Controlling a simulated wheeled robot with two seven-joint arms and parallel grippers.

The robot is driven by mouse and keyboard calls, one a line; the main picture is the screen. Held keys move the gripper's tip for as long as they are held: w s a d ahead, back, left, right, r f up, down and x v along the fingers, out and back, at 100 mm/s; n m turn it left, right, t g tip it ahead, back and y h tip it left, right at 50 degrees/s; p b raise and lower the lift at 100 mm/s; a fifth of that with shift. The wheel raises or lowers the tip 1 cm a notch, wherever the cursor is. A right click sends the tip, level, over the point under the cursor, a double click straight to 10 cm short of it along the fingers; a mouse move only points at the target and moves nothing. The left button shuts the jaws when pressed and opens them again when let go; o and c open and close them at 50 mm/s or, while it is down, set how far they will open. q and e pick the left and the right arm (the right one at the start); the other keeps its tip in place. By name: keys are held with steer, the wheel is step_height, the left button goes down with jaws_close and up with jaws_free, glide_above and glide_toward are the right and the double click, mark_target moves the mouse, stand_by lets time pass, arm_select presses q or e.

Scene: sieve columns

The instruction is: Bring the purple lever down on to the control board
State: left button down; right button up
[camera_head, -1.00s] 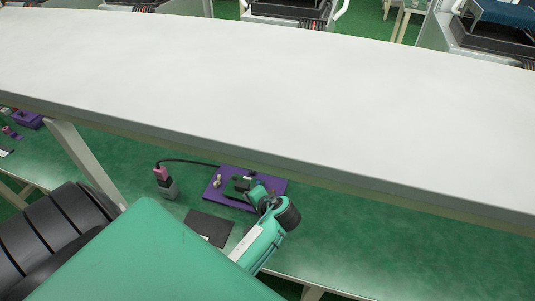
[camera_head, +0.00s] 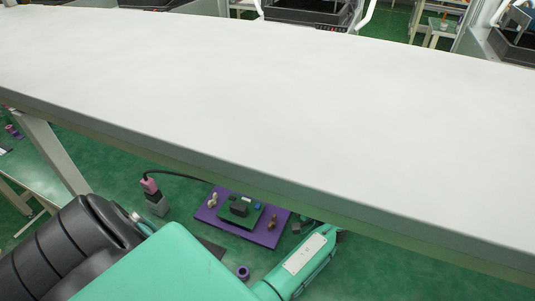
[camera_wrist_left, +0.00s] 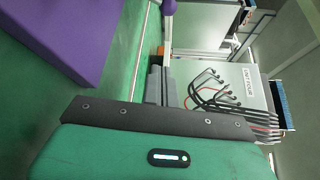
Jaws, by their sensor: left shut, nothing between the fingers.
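I cannot clearly pick out the purple lever in the head view. In the left wrist view a round purple knob (camera_wrist_left: 169,6), possibly the lever's end, shows at the top edge by a pale bar. The purple plate's edge (camera_wrist_left: 75,40) is at upper left there. My left gripper (camera_head: 298,227) is just right of the plate, shut and empty; its grey fingers (camera_wrist_left: 161,86) point up the wrist view.
A pink plug on a grey block (camera_head: 152,195) stands left of the plate, with a black cable. A purple ring (camera_head: 243,272) lies in front.

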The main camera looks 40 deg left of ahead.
steer(key=shift+a+r, duration=0.1)
